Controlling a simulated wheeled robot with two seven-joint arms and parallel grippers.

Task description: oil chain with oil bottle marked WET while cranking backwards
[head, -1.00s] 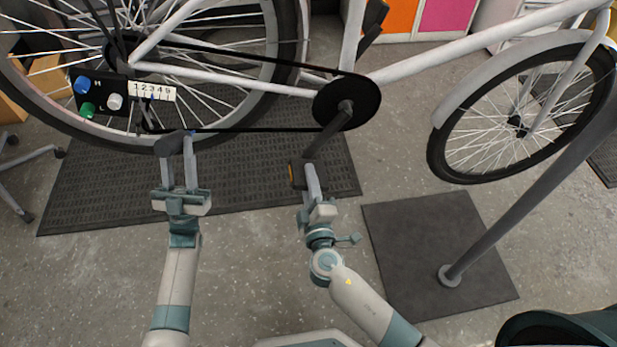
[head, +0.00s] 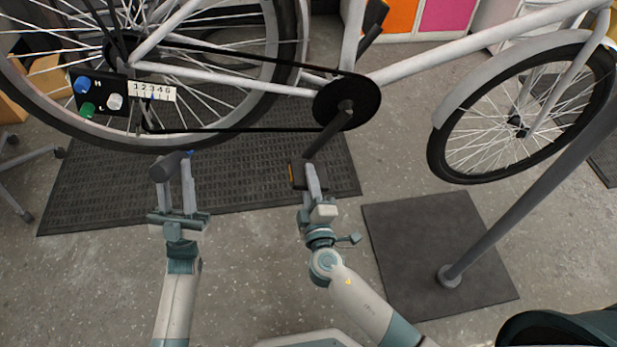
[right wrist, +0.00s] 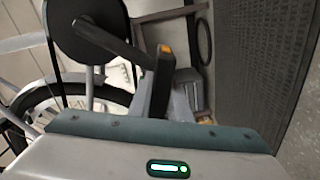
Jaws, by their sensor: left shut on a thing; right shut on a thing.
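The bike's chain (head: 250,130) runs from the rear wheel to the dark chainring (head: 362,103); the chainring also shows in the right wrist view (right wrist: 68,32). My left gripper (head: 176,183) is shut on a dark bottle (head: 164,167) with a blue tip. The bottle is tilted, its tip to the right, below the lower chain run and apart from it in the picture. Its marking cannot be read. My right gripper (head: 309,181) is shut on the pedal (head: 295,176) at the lower end of the crank (head: 325,136). The pedal's orange reflector shows in the right wrist view.
A black panel (head: 98,84) with coloured knobs and a numbered strip is near the rear wheel (head: 35,95). A dark mat (head: 240,175) lies below the bike. A grey post (head: 500,215) stands on a dark plate (head: 400,225) at right. Bare floor lies between the mats.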

